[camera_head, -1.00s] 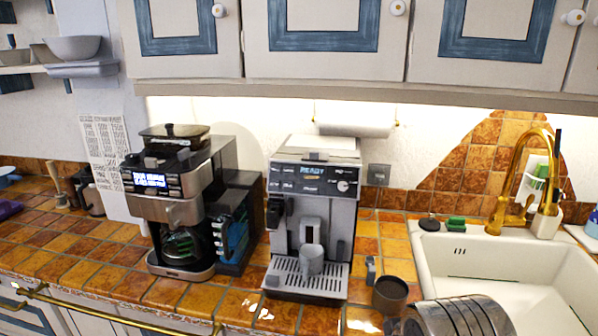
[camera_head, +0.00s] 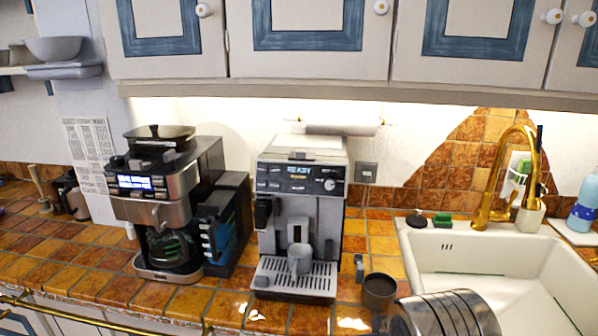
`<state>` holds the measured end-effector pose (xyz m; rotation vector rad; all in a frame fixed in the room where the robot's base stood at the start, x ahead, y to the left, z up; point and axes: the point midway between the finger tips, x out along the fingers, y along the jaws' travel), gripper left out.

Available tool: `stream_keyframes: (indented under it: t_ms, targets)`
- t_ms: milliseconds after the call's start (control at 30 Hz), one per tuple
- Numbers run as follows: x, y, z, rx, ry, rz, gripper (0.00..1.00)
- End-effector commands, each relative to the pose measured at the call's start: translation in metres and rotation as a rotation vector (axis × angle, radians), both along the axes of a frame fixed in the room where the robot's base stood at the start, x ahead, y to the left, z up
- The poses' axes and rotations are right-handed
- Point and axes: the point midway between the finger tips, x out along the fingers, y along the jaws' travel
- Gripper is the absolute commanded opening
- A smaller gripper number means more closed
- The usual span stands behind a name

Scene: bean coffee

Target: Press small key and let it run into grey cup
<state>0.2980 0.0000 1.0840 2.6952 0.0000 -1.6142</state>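The grey cup (camera_head: 300,261) stands upright on the drip tray of the silver coffee machine (camera_head: 332,222), under its spout. The machine's front panel (camera_head: 299,178) has a lit display that seems to read "READY", small keys and a round knob. The key labels are too small to read. A metallic ribbed part of my own body shows at the bottom right. My gripper's fingertips do not show.
A second coffee maker (camera_head: 155,200) with a glass pot stands to the left. A dark round container (camera_head: 379,290) stands at the right front of the silver machine. The white sink (camera_head: 490,255) with a gold faucet (camera_head: 512,170) lies further right.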

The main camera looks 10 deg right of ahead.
Motion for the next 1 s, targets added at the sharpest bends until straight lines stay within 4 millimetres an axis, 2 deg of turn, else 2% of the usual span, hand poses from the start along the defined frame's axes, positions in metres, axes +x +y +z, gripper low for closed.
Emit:
stream_keyframes:
  t_ms: [67,467,1000]
  targets:
    - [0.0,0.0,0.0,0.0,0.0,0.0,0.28]
    - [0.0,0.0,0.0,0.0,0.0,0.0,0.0]
    - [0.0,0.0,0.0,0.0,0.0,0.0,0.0]
